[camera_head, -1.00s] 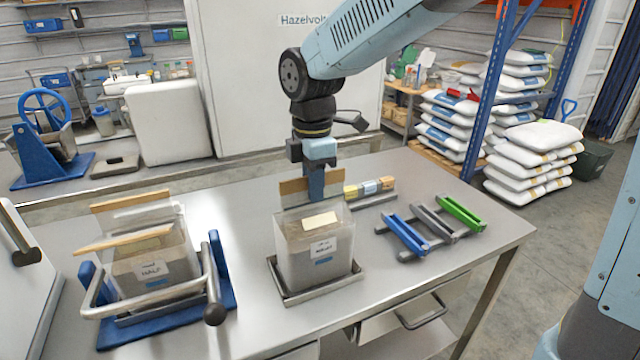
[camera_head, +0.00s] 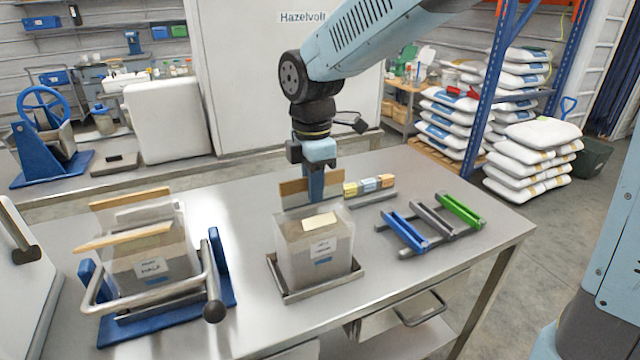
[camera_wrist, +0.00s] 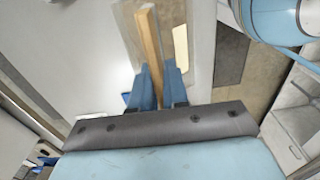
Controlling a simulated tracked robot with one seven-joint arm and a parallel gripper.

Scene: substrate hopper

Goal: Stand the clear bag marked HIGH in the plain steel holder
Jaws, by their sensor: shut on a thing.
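A clear bag (camera_head: 297,262) of grey-brown substrate, with a white label too blurred to read, is upright at the plain steel holder (camera_head: 318,292) in the middle of the bench. Its lower end appears within the holder's rim; I cannot tell whether it rests on the base. My gripper (camera_head: 315,190) is above the bag, shut on the wooden strip (camera_head: 293,190) at its top. The wrist view shows the strip (camera_wrist: 150,50) between my blue fingertips (camera_wrist: 160,85). A second clear bag (camera_head: 135,258), its label also unclear, stands in the blue holder (camera_head: 222,292) at left.
A steel bar with a black knob (camera_head: 214,312) crosses the left bag's front. A rack with blue, grey and green bars (camera_head: 432,222) stands at right. The bench front right is clear.

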